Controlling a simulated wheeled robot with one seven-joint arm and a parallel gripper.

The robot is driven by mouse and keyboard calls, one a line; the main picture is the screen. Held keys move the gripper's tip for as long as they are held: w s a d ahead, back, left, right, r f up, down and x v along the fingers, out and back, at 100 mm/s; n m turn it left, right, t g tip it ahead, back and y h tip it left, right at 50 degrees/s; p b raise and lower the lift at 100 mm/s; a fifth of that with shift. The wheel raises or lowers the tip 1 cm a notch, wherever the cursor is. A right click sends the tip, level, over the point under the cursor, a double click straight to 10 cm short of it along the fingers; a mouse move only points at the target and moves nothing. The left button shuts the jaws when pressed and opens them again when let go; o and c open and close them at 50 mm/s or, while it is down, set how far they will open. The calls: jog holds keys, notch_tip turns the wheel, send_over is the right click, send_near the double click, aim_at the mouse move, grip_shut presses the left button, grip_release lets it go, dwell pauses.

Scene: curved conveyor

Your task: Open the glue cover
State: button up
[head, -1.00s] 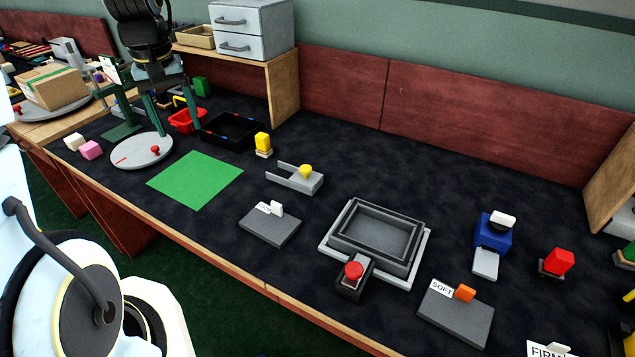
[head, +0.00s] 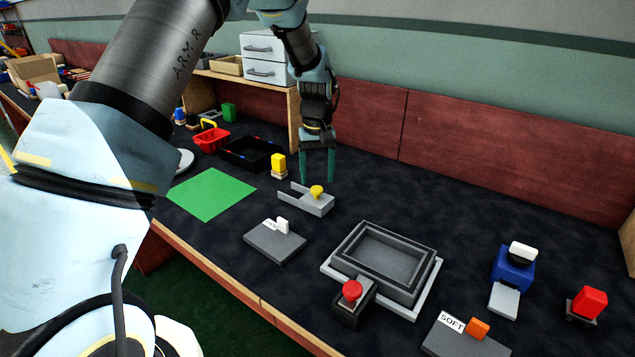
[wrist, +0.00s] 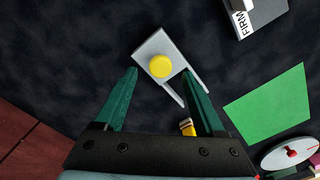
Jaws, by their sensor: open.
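No part carries a readable glue label, so I cannot tell for certain which one is the glue cover. A grey forked fixture with a round yellow knob (head: 317,191) sits on the dark table. In the wrist view the yellow knob (wrist: 160,65) lies between and just beyond my fingertips. My gripper (head: 318,179) is open and empty, pointing down above and behind the fixture, apart from it. A blue block with a white top (head: 514,262) stands at the right.
A black tray (head: 252,152) and red basket (head: 211,138) lie left of my gripper. A green mat (head: 211,194) and a grey labelled pad (head: 275,243) are nearer the front. A grey box (head: 384,251) with a red button is right. Dark table behind the box is clear.

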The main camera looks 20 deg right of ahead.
aim_at(316, 188)
jog(key=shift+f, duration=1.65)
grip_shut()
jog(key=shift+a, duration=0.1)
